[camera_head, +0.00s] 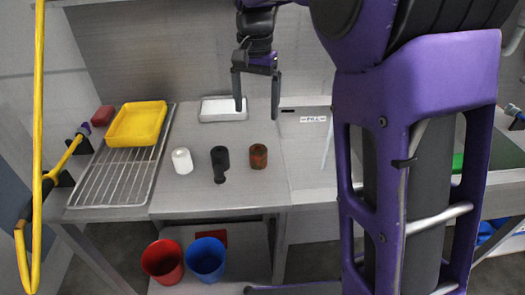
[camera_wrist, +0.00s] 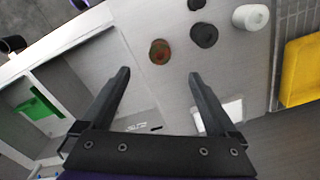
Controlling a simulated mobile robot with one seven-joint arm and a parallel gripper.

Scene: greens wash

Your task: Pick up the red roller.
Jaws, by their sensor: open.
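The red roller (camera_head: 258,156) is a short upright cylinder, mottled red-brown with dark green patches. It stands on the steel table, at the right end of a row of cylinders. In the wrist view the red roller (camera_wrist: 159,51) shows beyond the fingertips, roughly centred between them. My gripper (camera_head: 257,110) points down with its fingers spread and nothing between them. It is above the table, toward the back wall from the roller in the head view. In the wrist view my gripper (camera_wrist: 160,73) is also open and apart from the roller.
A black cylinder (camera_head: 220,158) stands just left of the roller, and a white one (camera_head: 182,161) further left. A white tray (camera_head: 223,110) lies behind. A yellow tray (camera_head: 136,124) sits on a wire rack (camera_head: 112,184). Red (camera_head: 162,262) and blue (camera_head: 206,260) buckets stand below.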

